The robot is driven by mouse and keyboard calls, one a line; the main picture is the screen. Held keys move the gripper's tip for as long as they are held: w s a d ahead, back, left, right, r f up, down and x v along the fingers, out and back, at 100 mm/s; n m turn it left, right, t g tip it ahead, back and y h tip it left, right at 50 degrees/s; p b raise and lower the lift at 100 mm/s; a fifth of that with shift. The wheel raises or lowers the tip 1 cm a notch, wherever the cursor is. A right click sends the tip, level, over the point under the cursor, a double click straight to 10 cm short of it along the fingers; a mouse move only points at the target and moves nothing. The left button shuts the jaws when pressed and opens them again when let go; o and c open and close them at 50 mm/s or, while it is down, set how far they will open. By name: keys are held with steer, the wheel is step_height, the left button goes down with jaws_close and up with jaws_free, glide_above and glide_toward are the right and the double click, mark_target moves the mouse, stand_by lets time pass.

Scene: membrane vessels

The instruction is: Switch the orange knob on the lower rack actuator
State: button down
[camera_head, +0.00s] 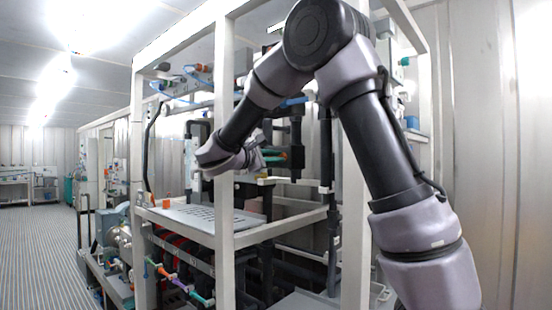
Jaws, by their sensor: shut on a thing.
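My arm arches over the rack, and its wrist reaches down to the left behind a white front post. My gripper (258,160) is partly hidden by this post and points right, inside the rack above the shelf. The actuator body is hard to make out among dark pipes.
White rack posts (224,240) stand close around my wrist. A grey perforated shelf (190,212) lies below it, with a small orange part (167,200) at its left end. Coloured valve handles (180,283) sit lower down. The aisle floor (38,245) at left is clear.

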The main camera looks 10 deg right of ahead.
steer(key=m, duration=0.5)
steer(key=shift+f+m, duration=0.15)
steer(key=shift+m, duration=0.15)
stand_by(0.4)
steer(key=c, duration=0.9)
jaws_free()
steer(key=shift+s, duration=0.1)
steer(key=v, duration=1)
steer(key=shift+s+a, duration=0.2)
steer(key=shift+a, duration=0.1)
